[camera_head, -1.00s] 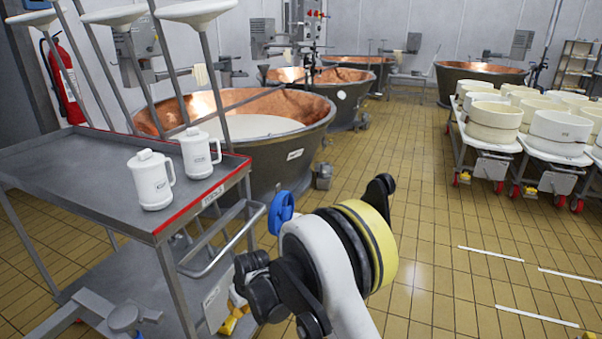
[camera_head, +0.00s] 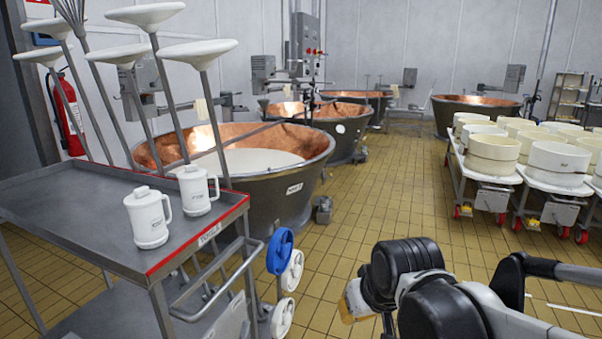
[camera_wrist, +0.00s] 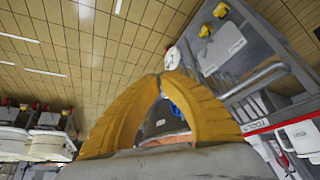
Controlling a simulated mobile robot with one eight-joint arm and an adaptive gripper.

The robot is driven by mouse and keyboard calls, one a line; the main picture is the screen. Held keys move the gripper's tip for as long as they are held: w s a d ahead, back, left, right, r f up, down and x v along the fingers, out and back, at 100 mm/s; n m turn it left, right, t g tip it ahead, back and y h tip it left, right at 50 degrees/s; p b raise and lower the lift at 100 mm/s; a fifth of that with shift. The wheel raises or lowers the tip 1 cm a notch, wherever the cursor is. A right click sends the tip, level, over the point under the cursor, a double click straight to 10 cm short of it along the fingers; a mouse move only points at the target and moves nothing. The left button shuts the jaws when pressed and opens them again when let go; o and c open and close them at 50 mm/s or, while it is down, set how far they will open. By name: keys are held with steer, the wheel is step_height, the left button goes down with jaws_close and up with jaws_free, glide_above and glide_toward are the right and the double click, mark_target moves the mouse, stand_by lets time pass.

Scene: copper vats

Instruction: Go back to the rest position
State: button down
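My gripper (camera_head: 354,302) shows at the lower middle of the head view, with yellow fingers, partly behind my own dark arm joints. In the wrist view its two yellow fingers (camera_wrist: 160,76) arch together and meet at the tips. Nothing is held between them. The gripper is in the air over the tiled floor, to the right of the tool trolley (camera_head: 120,262) and apart from it. My arm is folded across the lower right of the head view.
Two white jugs (camera_head: 148,218) (camera_head: 197,190) stand on the trolley's top. Blue (camera_head: 280,250) and white (camera_head: 292,270) wheel-like discs are at its right end. A copper vat (camera_head: 292,190) of white liquid stands behind. Carts with white moulds (camera_head: 557,160) stand right. The middle floor is clear.

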steer(key=s+d+m+t+h, duration=0.1)
steer(key=s+d+m, duration=0.1)
steer(key=s+d, duration=0.6)
steer(key=s, duration=0.4)
steer(key=shift+s+d+f+m, duration=0.15)
steer(key=shift+d+m, duration=0.05)
steer(key=shift+m, duration=0.1)
